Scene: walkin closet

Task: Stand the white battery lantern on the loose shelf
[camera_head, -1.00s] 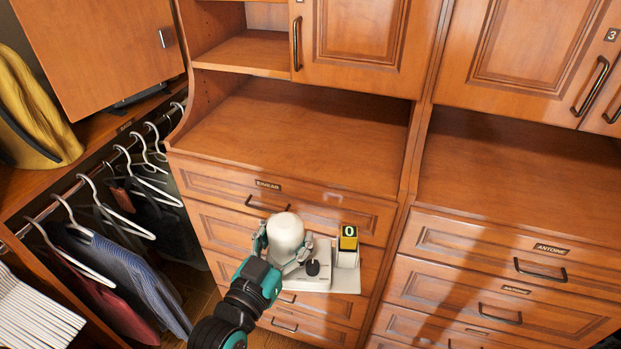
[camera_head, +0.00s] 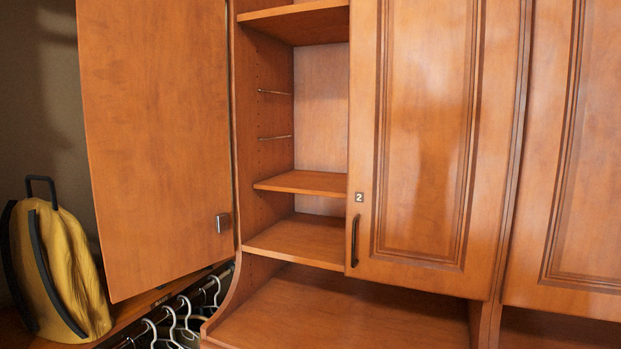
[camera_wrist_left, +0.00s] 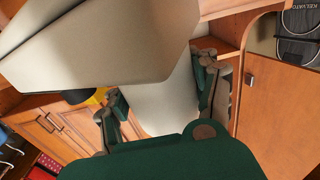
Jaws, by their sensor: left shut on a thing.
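The white battery lantern (camera_wrist_left: 165,108) fills much of the left wrist view, its pale wide part in front. My left gripper (camera_wrist_left: 163,95) is shut on its rounded white body, with a green and grey finger on each side. The head view shows neither the lantern nor my grippers. In the head view, an open cabinet has a short shelf board (camera_head: 302,183) above a deeper bottom board (camera_head: 300,240). I cannot tell for certain which board is loose. Both look bare.
Two thin metal rods (camera_head: 275,137) stick out above the short board. An open door (camera_head: 155,140) stands left of the cabinet, and a closed door (camera_head: 425,130) marked 2 is on its right. A yellow bag (camera_head: 58,265) and hangers (camera_head: 170,325) are at lower left.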

